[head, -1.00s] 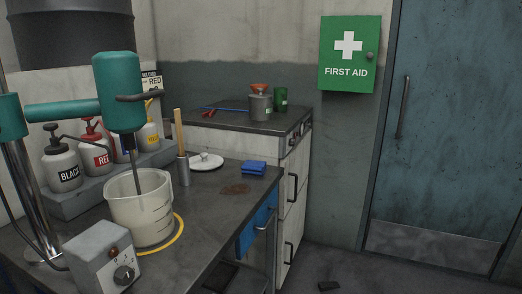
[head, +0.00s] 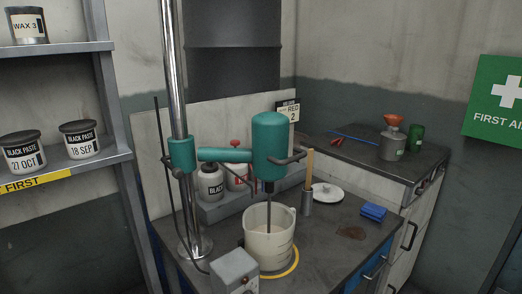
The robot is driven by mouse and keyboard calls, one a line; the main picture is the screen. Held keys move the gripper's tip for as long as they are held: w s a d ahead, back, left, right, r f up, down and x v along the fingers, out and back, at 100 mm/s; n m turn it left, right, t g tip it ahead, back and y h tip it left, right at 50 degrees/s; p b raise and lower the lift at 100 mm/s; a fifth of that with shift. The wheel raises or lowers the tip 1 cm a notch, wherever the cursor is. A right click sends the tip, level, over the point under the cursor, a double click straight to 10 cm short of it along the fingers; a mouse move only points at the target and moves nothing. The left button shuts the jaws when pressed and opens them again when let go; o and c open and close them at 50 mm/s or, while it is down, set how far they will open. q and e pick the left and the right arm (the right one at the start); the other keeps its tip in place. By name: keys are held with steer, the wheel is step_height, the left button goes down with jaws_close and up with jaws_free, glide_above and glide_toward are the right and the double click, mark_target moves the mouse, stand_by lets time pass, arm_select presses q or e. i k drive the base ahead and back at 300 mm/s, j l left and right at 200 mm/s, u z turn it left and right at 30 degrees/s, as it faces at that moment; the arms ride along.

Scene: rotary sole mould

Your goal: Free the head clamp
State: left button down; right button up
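The teal mixer head (head: 270,140) hangs over a white jug (head: 268,238) on the bench, its thin shaft reaching down into the jug. A teal arm (head: 224,155) joins the head to a teal collar (head: 181,154) around the upright chrome column (head: 174,75). A small dark lever or knob (head: 178,172) shows at the collar's lower edge. A dark bar handle (head: 288,159) sticks out from the head. I cannot tell from this view whether the clamp is tight or loose. Neither of my grippers is in view.
A grey control box (head: 234,270) stands in front of the jug. Pump bottles (head: 211,183) stand behind it on a raised ledge. A blue cloth (head: 374,211) and a white lid (head: 327,192) lie to the right. Shelves (head: 75,108) with paste tins stand at left.

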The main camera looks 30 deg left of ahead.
mark_target(177, 173)
steer(key=u, duration=1.6)
